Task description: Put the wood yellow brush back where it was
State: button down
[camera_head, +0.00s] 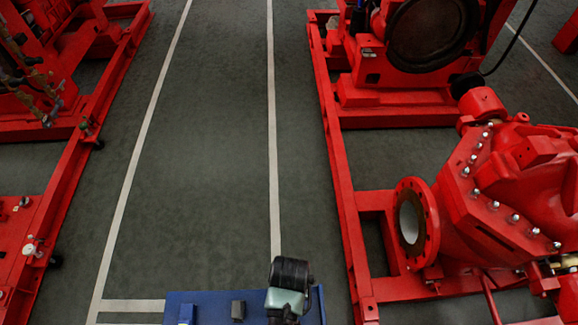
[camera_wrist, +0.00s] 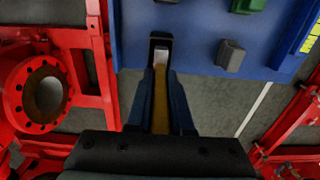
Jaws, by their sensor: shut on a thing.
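The wood yellow brush (camera_wrist: 160,95) shows in the wrist view as a yellow-brown handle with a pale grey part at its far end. My gripper (camera_wrist: 160,76) is shut on the handle, one dark finger on each side. The brush's far end overlaps a black-edged patch by the edge of the blue tabletop (camera_wrist: 195,48). I cannot tell whether it touches the tabletop. In the head view, the end of my arm is over the right part of the blue tabletop (camera_head: 212,301), and the brush is not visible.
A grey block (camera_wrist: 231,55) stands on the tabletop beside the brush; it also shows in the head view (camera_head: 238,310). A green object (camera_wrist: 247,5) lies farther back. A red pump (camera_head: 510,190) on a red frame (camera_head: 345,190) stands to the right. The floor (camera_head: 200,180) beyond is clear.

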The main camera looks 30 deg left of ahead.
jog(key=shift+f, duration=1.9)
jog(key=shift+b, duration=0.3)
jog(key=shift+f, duration=0.15)
jog(key=c, duration=0.8)
grip_release()
